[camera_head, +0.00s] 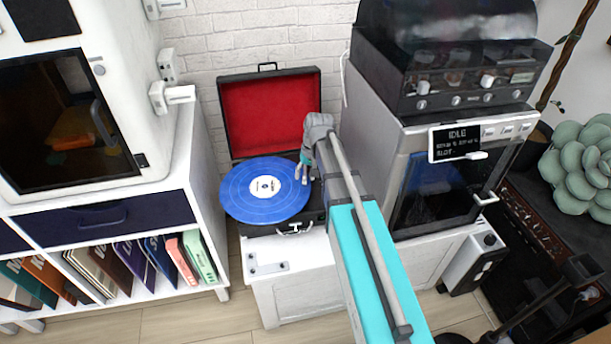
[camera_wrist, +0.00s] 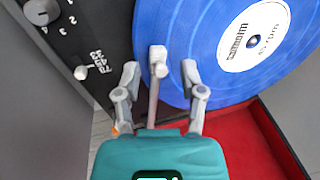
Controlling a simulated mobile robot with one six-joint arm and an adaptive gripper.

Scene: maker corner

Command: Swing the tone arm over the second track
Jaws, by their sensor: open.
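A blue record (camera_head: 266,189) with a white label lies on the turntable, which is a black suitcase player (camera_head: 315,205) with its red-lined lid (camera_head: 268,115) open. In the wrist view the record (camera_wrist: 200,45) fills the upper right. The tone arm (camera_wrist: 156,85) is a thin grey rod with a blocky head, and its head shows over the record's outer edge. My gripper (camera_wrist: 164,85) is open, with one finger on each side of the tone arm. I cannot tell whether either finger touches it. In the head view my gripper (camera_head: 305,172) is at the record's right edge and hides the tone arm.
A knob (camera_wrist: 41,10) and a small white lever (camera_wrist: 82,72) sit on the player's deck beside the tone arm. A white cabinet machine (camera_head: 75,105) stands left, and a grey machine with a screen (camera_head: 455,143) stands close on the right.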

